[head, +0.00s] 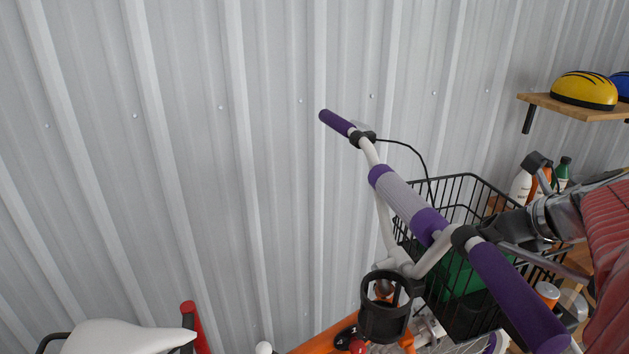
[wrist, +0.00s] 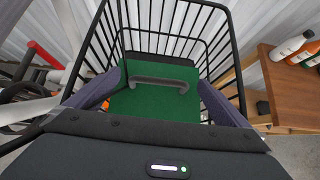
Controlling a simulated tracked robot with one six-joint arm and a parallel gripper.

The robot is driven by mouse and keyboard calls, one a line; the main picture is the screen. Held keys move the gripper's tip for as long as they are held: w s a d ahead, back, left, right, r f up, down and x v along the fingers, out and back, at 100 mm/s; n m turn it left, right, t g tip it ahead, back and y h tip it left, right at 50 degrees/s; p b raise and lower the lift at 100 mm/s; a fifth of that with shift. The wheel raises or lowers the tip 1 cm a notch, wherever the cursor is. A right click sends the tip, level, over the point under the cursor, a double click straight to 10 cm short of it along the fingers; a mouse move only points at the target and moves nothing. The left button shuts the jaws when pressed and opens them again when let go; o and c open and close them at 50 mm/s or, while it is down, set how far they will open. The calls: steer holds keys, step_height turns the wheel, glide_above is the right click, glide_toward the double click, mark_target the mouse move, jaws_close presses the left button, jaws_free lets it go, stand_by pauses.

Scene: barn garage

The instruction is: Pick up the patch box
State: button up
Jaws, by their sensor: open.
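A green box with a grey handle, which I take to be the patch box (wrist: 160,103), sits inside the black wire basket (wrist: 222,45). In the head view the green box (head: 462,278) shows partly through the basket wires, behind the handlebar. My gripper (wrist: 160,79) is open, its two fingers at the left and right sides of the green box, with the handle between them in the wrist view. Whether the fingers touch the box cannot be told. The lower part of the box is hidden by my gripper's body.
A bicycle handlebar with purple grips (head: 400,200) crosses in front of the basket. A wooden surface with bottles (wrist: 290,80) stands to the right. A shelf with a yellow helmet (head: 584,90) is at upper right. A corrugated wall is behind.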

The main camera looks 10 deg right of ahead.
steer(key=shift+c, duration=0.4)
steer(key=c, duration=1.3)
